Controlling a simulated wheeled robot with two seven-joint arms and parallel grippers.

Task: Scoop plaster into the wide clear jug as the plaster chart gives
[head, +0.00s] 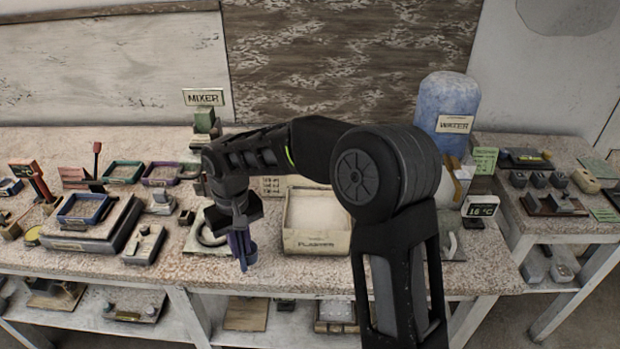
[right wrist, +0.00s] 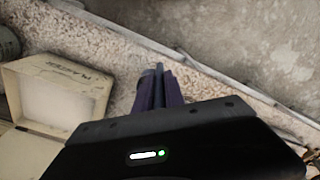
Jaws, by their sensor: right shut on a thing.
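My right gripper (head: 243,252) points down at the front of the bench, just left of the plaster box (head: 318,243). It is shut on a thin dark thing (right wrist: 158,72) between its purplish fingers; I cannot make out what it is. The plaster box is cream, open and full of pale plaster, with a label on its front; it also shows in the right wrist view (right wrist: 88,75), left of the gripper. A cream card with print (head: 271,187) stands behind the box, partly hidden by my arm. I cannot make out the wide clear jug. My left gripper is not in view.
A blue tray (head: 83,208) sits on a grey device at left, near several small trays. A mixer sign (head: 204,97) stands behind. A blue water container (head: 448,100) and a 16 °C display (head: 481,206) are at right. The bench front edge is close to my gripper.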

